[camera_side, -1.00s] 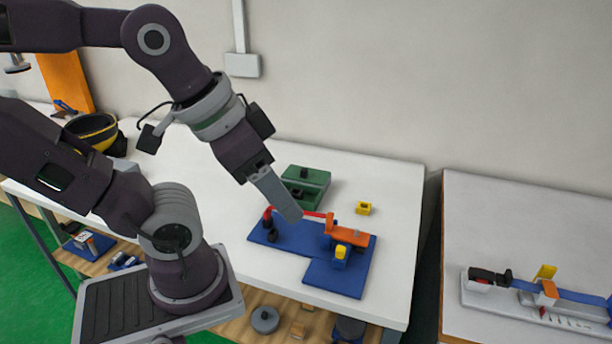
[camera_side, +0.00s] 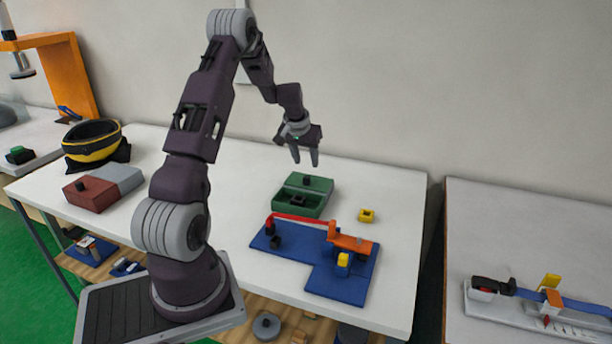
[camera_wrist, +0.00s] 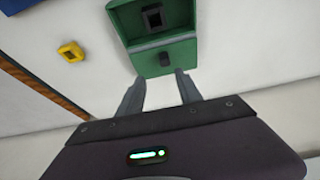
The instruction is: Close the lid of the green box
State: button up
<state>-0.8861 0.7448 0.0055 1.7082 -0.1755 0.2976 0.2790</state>
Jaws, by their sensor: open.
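The green box (camera_side: 293,206) stands on the white table behind the blue board. Its lid (camera_side: 309,183), with a dark knob, stands swung open at the back side of the box. A dark block with a hole lies inside the box. In the wrist view the box (camera_wrist: 125,24) is at the top and its lid (camera_wrist: 150,62) with the dark knob is just beyond my fingertips. My gripper (camera_side: 304,163) is open and empty, pointing down above and behind the lid. It also shows in the wrist view (camera_wrist: 158,78), with no contact visible.
The blue board (camera_side: 340,284) with red and orange parts is in front of the box. A yellow block (camera_side: 366,215) lies to the right. A red-brown and grey box (camera_side: 92,193) and a yellow-black bowl (camera_side: 92,141) stand at the left. The table between is clear.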

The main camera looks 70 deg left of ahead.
aim_at(306, 177)
jog(key=x, duration=0.5)
jog(key=s+x, duration=0.1)
jog(key=x, duration=0.2)
jog(key=shift+a+f, duration=0.25)
jog(key=shift+a, duration=0.15)
grip_shut()
jog(key=shift+r, duration=0.1)
dwell(0.7)
